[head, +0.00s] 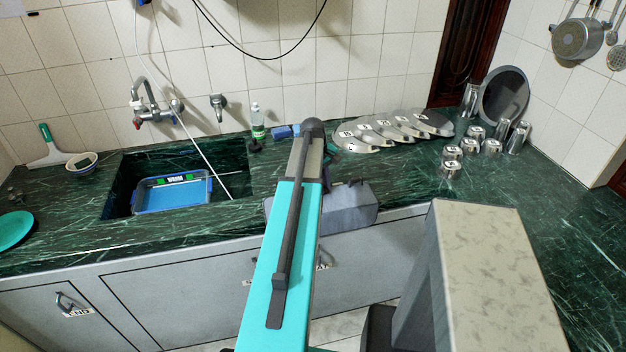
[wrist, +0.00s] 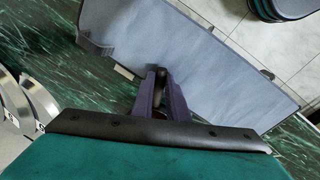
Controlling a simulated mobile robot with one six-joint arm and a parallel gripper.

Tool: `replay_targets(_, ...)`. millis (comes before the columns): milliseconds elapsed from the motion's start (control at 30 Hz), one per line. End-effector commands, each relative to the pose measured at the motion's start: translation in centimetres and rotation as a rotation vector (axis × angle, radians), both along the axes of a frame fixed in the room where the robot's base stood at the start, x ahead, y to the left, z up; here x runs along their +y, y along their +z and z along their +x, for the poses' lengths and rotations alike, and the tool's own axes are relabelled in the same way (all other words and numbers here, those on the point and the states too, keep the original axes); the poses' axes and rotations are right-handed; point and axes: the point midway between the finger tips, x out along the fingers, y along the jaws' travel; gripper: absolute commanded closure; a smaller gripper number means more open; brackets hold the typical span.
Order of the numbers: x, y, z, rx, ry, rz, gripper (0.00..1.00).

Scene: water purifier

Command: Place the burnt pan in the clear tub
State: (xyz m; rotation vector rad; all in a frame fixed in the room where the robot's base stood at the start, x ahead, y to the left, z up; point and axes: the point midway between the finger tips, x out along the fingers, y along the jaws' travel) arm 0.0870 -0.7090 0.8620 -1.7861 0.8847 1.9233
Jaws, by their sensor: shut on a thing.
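My gripper (wrist: 160,88) has purple fingers that are shut at the near edge of a large grey slab-like box (wrist: 200,60). In the head view this grey box (head: 345,207) shows behind my arm at the counter's front edge. My arm hides the fingers there. I cannot tell whether the box is the burnt pan. A dark round pan or plate (head: 503,95) leans against the wall at the back right, far from my gripper. A blue-rimmed tub (head: 172,193) sits in the sink at the left. No plainly clear tub shows.
Several steel lids or plates (head: 385,130) lie behind my arm, and several steel cups (head: 470,147) stand to their right. A bottle (head: 257,122) stands behind the sink. A teal plate (head: 14,230) lies at the far left. The right counter is mostly clear.

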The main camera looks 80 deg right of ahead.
Motion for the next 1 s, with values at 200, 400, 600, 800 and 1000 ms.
replay_targets(200, 0.0, 0.1, 0.0, -0.001, 0.000, -0.001, 1.00)
replay_targets(400, -0.1, 0.9, 0.1, 0.000, 0.000, -0.003, 1.00)
replay_targets(600, -0.1, 2.3, 0.1, 0.000, 0.000, -0.003, 1.00)
replay_targets(800, 0.7, 3.5, 0.3, -0.001, 0.001, -0.002, 1.00)
replay_targets(1000, 2.9, 3.6, 1.0, -0.001, 0.001, -0.001, 1.00)
